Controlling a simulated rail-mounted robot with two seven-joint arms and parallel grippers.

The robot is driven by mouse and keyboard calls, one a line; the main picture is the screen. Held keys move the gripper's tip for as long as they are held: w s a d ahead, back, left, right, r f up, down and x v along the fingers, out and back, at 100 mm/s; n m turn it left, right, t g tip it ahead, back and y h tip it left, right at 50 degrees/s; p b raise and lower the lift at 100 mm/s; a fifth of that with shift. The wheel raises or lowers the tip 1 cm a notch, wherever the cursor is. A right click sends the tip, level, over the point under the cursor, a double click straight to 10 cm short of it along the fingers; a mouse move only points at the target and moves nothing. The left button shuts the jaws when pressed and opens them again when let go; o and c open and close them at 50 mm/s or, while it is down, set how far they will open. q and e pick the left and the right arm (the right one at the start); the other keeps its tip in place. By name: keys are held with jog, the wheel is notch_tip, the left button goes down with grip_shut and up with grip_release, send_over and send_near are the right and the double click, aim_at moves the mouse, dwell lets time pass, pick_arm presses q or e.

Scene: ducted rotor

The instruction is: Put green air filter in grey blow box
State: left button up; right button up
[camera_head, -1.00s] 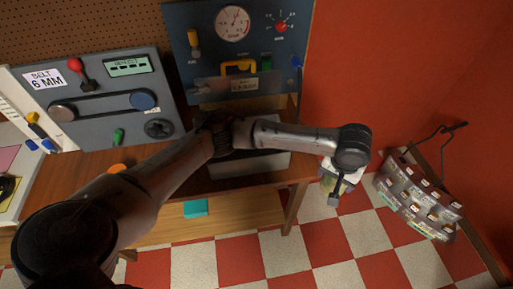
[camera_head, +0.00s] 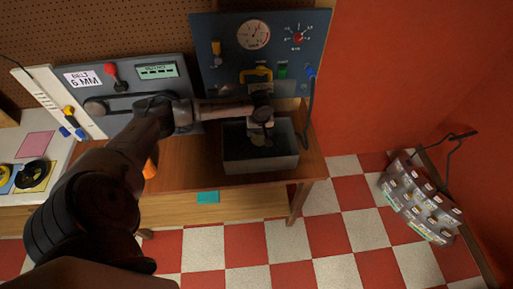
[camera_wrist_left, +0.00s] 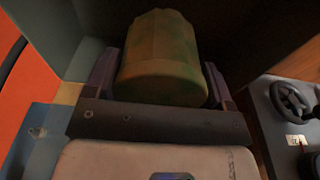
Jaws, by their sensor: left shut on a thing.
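The green air filter (camera_wrist_left: 160,55), a dull green-brown ribbed cylinder, sits between the two fingers of my left gripper (camera_wrist_left: 162,85) in the left wrist view. The gripper is shut on it. In the head view my left gripper (camera_head: 262,134) points down at the open top of the grey blow box (camera_head: 262,165), which stands on the wooden bench. The filter cannot be made out there against the box's dark inside. In the wrist view dark walls surround the filter. I cannot tell whether it touches the box floor. My right gripper is not in view.
A blue gauge panel (camera_head: 222,60) with knobs and a yellow handle stands behind the box. A grey belt panel (camera_head: 135,72) is to its left, behind my arm. A rack of small containers (camera_head: 420,200) is at the right. The checkered floor in front is clear.

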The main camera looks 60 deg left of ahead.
aim_at(260, 133)
pick_arm(q)
jog(key=shift+s+f, duration=0.1)
jog(key=shift+f, duration=4.55)
jog(key=o, duration=0.9)
jog(key=shift+f, duration=0.15)
jog(key=r, duration=0.4)
jog(key=d+r, duration=0.1)
jog(key=r, duration=0.7)
jog(key=shift+s+d+r, duration=0.1)
jog(key=shift+s+d, duration=0.05)
jog(key=shift+s, duration=0.1)
